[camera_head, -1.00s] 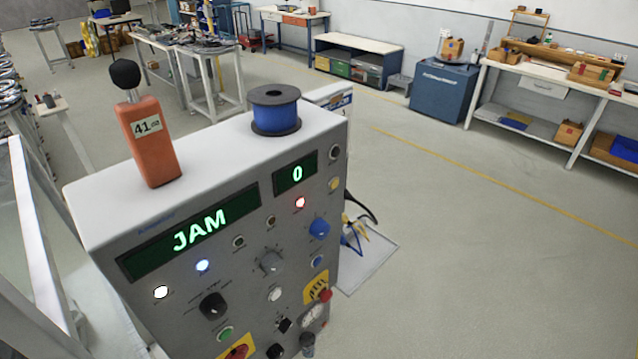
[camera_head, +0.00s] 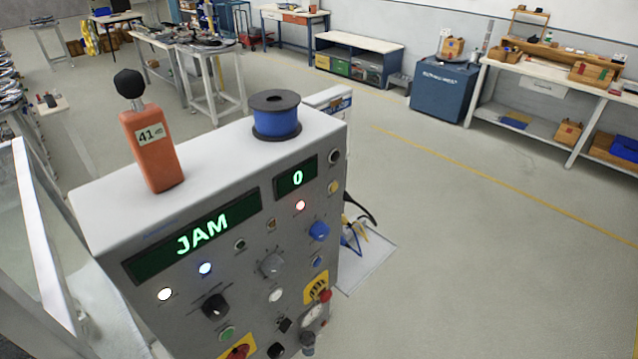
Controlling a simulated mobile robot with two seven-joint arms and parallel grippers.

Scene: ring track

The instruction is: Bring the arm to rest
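Neither of my grippers shows in the head view, and no arm of mine can be made out. A grey control cabinet (camera_head: 105,205) fills the lower left. Its green displays read "JAM" (camera_head: 202,234) and "0" (camera_head: 297,178). Its sloped face carries knobs, buttons and lit lamps, with a red lamp (camera_head: 300,205) and a white lamp (camera_head: 165,294) among them. An orange sound meter (camera_head: 153,160) with a black foam ball and a "41" label stands on top.
A white frame (camera_head: 42,255) stands close at the left edge. Cables (camera_head: 352,240) hang by a pale floor plate (camera_head: 368,262) right of the cabinet. A blue cabinet (camera_head: 442,92) and a long workbench (camera_head: 545,80) line the back right. The floor (camera_head: 480,260) at the right is clear.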

